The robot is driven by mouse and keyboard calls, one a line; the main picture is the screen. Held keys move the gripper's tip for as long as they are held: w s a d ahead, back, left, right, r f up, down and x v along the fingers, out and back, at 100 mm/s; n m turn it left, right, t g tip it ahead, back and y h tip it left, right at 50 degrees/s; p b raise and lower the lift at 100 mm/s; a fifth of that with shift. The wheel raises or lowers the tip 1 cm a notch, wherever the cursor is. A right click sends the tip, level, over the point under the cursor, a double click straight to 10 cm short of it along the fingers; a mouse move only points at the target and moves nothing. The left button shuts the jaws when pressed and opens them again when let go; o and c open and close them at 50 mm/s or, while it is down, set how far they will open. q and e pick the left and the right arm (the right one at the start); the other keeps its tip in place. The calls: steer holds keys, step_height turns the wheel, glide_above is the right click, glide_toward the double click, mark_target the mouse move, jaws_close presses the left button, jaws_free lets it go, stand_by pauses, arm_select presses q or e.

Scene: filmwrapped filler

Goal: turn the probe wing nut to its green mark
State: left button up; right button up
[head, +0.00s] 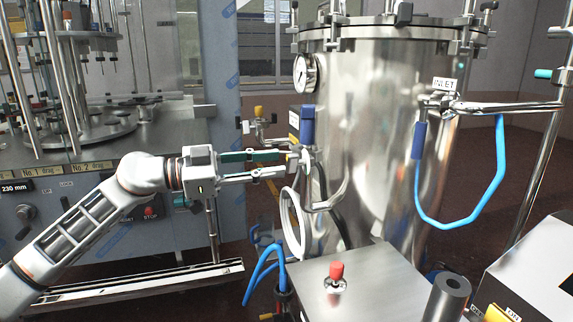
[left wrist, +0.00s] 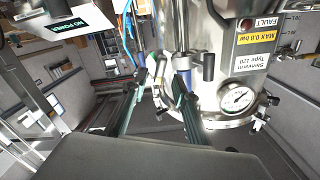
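My left gripper (head: 296,162) reaches in from the left to the side of the steel vessel (head: 385,150). Its two fingers are parted, one above the other in the head view. In the left wrist view the fingers (left wrist: 157,82) stand apart, with a small metal fitting (left wrist: 160,70) between and just beyond their tips. This fitting may be the probe wing nut; its wings and any green mark are too small to make out. I cannot tell whether a finger touches it. My right gripper is in neither view.
A blue-handled part (head: 307,125) and a pressure gauge (head: 306,73) sit above the gripper on the vessel. A blue hose (head: 470,215) hangs at the inlet. A steel box with a red knob (head: 336,270) stands in front. A glazed machine (head: 90,160) fills the left.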

mark_target(287, 162)
arm_select(q)
steer(key=shift+x, duration=1.85)
